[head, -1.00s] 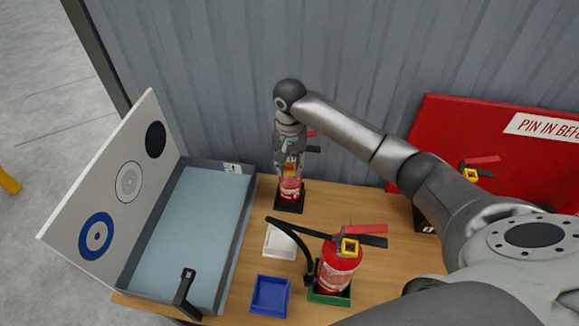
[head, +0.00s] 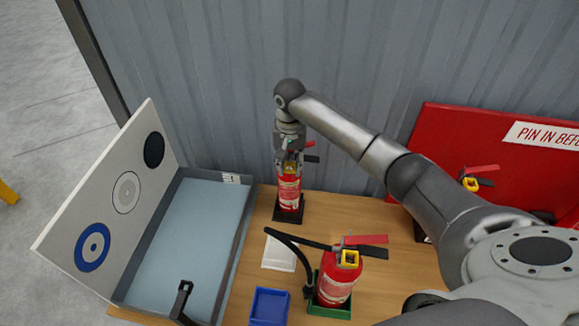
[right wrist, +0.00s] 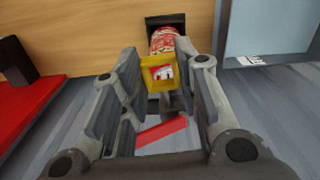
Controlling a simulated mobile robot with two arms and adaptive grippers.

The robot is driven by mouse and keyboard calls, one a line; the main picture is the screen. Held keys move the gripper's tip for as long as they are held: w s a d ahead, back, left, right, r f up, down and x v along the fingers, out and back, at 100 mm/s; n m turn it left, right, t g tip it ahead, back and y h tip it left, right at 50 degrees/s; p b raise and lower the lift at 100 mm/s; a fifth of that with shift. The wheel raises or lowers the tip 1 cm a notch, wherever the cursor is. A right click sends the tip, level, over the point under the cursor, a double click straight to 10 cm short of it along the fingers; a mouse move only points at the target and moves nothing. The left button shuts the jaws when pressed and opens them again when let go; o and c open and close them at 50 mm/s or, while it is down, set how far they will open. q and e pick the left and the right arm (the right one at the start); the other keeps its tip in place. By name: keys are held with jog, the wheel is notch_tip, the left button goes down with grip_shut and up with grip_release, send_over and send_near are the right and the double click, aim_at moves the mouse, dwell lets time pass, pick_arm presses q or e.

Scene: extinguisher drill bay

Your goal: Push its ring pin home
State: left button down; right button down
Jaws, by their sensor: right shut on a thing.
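The far fire extinguisher (head: 289,190) is red and stands upright at its black tray (head: 289,215). Its yellow square ring pin (right wrist: 160,74) lies between the two fingers of my right gripper (right wrist: 163,72). In the head view my right gripper (head: 290,160) comes down from above over the extinguisher's top and is shut on the ring pin. The fingers hide part of the extinguisher's head. Its red lever (right wrist: 161,134) shows below the ring in the right wrist view. How deep the pin sits is hidden. My left gripper is not in view.
A second extinguisher (head: 336,285) with a black hose stands in a green tray (head: 328,310) nearer me. An open grey case (head: 235,240) is left; a red panel (head: 440,135) stands right.

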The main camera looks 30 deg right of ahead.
jog(key=shift+w+d, duration=0.35)
jog(key=shift+w, duration=0.35)
jog(key=shift+w+d+b, duration=0.1)
jog(key=shift+w+b, duration=0.05)
jog(key=shift+b, duration=0.15)
jog(key=shift+r, duration=0.1)
dwell(0.3)
jog(key=shift+p, duration=0.6)
dwell(0.4)
dwell(3.9)
jog(key=c, duration=1)
grip_release()
jog(key=shift+c, duration=0.2)
jog(key=shift+r, duration=0.1)
